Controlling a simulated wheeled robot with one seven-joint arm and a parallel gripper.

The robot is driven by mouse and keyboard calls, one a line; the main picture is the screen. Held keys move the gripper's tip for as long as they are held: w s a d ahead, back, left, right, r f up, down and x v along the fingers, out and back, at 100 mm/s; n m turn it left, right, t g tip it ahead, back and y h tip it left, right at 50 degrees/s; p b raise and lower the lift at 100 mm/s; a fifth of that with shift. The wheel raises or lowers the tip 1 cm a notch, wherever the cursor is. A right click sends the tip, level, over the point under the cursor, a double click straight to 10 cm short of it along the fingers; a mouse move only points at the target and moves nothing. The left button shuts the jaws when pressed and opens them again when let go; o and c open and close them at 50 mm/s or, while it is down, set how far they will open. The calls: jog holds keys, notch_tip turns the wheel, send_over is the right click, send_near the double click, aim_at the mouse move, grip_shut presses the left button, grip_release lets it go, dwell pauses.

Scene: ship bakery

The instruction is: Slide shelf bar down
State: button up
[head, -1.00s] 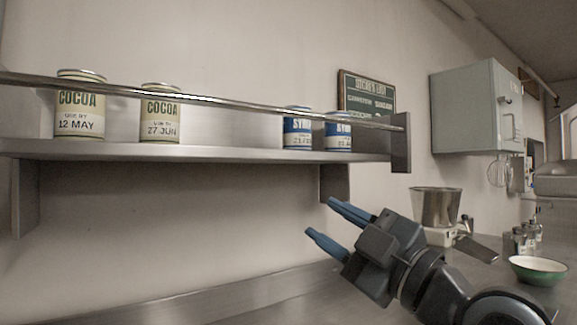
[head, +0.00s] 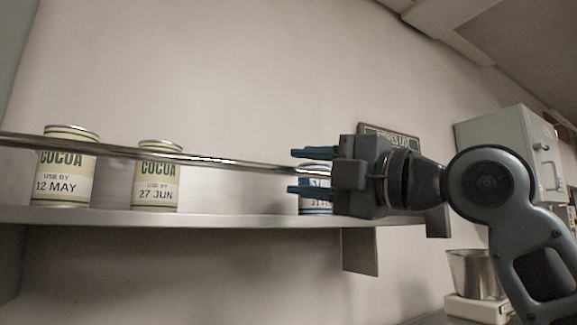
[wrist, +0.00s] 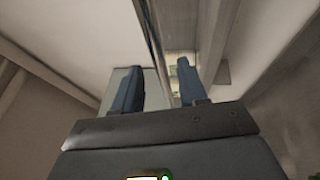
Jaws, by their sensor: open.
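The shelf bar (head: 200,160) is a thin metal rail running along the front of the shelf, above its board and across the tins. My gripper (head: 312,171) is open at the right part of the bar, fingers pointing left, one finger above the bar's line and one below it. The bar's right end is hidden behind my gripper in the head view.
Two cocoa tins, 12 MAY (head: 66,170) and 27 JUN (head: 156,178), stand on the shelf (head: 230,217). A blue-labelled tin (head: 316,205) is partly behind my gripper. A sign (head: 392,133), a wall cabinet (head: 505,150) and a scale with a metal pan (head: 475,273) are at right.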

aim_at(291, 171)
jog(key=shift+p+x, duration=0.3)
jog(key=shift+x, duration=1.55)
jog(key=shift+c, duration=0.4)
grip_shut()
